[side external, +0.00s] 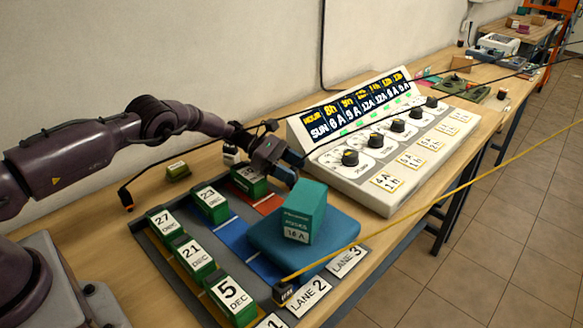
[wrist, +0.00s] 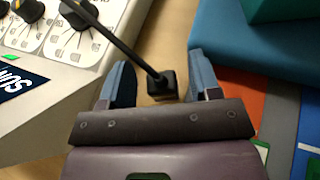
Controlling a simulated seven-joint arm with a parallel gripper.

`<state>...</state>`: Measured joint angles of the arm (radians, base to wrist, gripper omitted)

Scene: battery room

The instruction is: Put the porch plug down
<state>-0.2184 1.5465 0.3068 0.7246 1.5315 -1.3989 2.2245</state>
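In the wrist view a black plug (wrist: 162,86) on a black cord sits between the fingers of my gripper (wrist: 160,80). The fingers are apart, with a gap on both sides of the plug. No label on it is readable, so I cannot tell whether it is the porch plug. In the side view my gripper (side external: 287,168) is low between the charger console and the blue cushion, and hides this plug. A labelled plug (side external: 285,293) on a yellow cord lies at the tray's front edge.
The white console (side external: 385,205) with knobs stands right of my gripper. Several green dated batteries (side external: 230,297) stand on the lane tray (side external: 160,262). Cords cross the space at right.

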